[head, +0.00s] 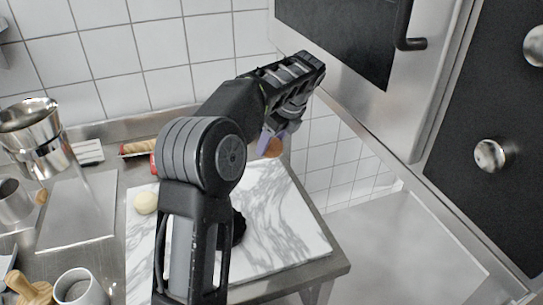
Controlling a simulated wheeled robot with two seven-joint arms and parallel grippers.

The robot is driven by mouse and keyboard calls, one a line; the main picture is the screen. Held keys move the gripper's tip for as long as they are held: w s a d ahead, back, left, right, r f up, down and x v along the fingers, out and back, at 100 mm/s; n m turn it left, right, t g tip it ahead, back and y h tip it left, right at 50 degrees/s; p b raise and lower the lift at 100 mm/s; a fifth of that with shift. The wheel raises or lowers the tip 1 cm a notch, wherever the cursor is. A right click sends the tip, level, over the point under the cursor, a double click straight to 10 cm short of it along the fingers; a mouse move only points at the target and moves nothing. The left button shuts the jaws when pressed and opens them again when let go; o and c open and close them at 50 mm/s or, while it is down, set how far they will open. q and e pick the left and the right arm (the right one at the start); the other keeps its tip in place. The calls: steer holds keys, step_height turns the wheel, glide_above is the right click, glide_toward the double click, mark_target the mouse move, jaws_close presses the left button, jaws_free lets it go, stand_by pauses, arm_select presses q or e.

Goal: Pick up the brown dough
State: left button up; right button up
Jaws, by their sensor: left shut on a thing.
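The brown dough (273,149) is a small round lump, partly hidden by my left gripper (271,141). The left gripper is shut on it and holds it up above the far right edge of the marble board (285,235). My left arm rises from the bottom of the head view and covers the middle of the board. A pale dough ball (145,203) sits on the board's left side, apart from the gripper. My right gripper is not in view.
Metal pots (35,140), a flat metal tray (80,212), a mug (78,288) and a wooden tool (30,288) stand on the left. An oven or cabinet with a black handle (403,28) is at the right. The board's right part is clear.

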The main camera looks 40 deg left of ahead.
arm_select(q)
steer(key=shift+r, duration=0.7)
